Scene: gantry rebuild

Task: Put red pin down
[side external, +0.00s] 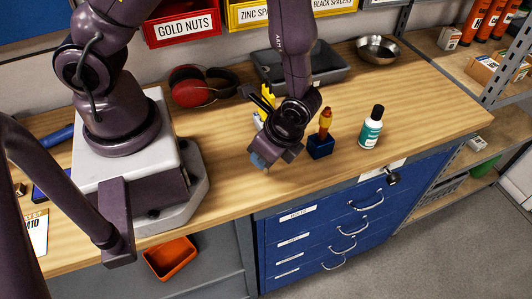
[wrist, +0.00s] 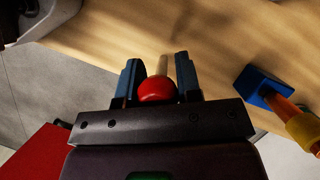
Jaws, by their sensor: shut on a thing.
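The red pin (wrist: 158,90) has a round red head and a pale shaft in the wrist view. It sits between the two blue fingers of my gripper (wrist: 158,64), which is shut on it. The shaft points away from the camera toward the wooden bench. In the side view my gripper (side external: 261,162) hangs low near the front edge of the bench, left of a blue block. The pin is mostly hidden there, and I cannot tell whether its tip touches the wood.
The blue block (side external: 320,147) holds an upright yellow and orange piece (side external: 326,122). A white and green bottle (side external: 371,130) stands to its right. Behind are a dark tray (side external: 335,66), red earmuffs (side external: 190,88) and a metal bowl (side external: 377,48). Bare bench (side external: 225,195) lies left of my gripper.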

